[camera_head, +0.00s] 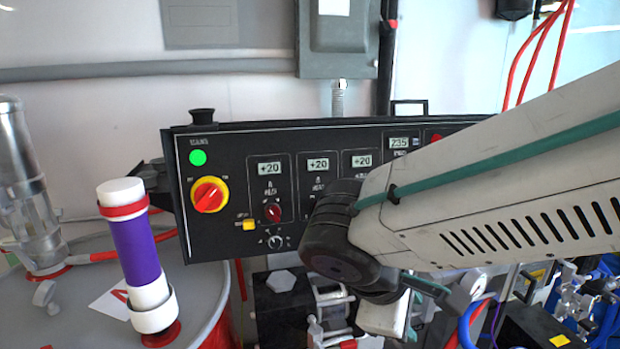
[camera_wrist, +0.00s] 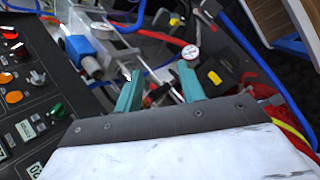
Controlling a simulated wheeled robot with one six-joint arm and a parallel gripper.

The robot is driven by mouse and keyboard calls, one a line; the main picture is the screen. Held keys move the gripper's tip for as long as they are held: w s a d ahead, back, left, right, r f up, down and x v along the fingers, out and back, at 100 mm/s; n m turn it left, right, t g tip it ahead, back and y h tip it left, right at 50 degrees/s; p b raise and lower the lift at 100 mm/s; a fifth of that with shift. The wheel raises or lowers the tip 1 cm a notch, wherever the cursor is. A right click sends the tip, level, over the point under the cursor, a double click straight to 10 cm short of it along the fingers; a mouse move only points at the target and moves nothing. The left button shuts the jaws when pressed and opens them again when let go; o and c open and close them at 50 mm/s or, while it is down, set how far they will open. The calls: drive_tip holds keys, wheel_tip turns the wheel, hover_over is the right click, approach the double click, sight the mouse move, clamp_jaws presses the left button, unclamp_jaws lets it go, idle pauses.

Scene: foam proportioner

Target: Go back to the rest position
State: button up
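My gripper (camera_wrist: 160,90) shows in the wrist view with its two teal fingers apart and nothing between them. It hangs over the machinery beside the control panel. The panel has a red and yellow rotary switch (camera_head: 209,195), a lit green lamp (camera_head: 198,158) and several displays reading +20. In the wrist view the panel (camera_wrist: 30,90) lies at the left, tilted.
A drum (camera_head: 205,285) with a purple and white cylinder (camera_head: 138,250) and a clear metal-capped pump (camera_head: 30,190) stands at the left. Blue and red hoses (camera_wrist: 240,50) and fittings crowd the space under the gripper. A grey box (camera_head: 338,40) is on the wall behind.

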drive_tip(key=s+d+r+m+g+y, duration=0.2)
drive_tip(key=s+d+m+y, duration=0.4)
drive_tip(key=s+d+m, duration=0.4)
drive_tip(key=shift+d+m, duration=1.2)
drive_tip(key=shift+d, duration=0.15)
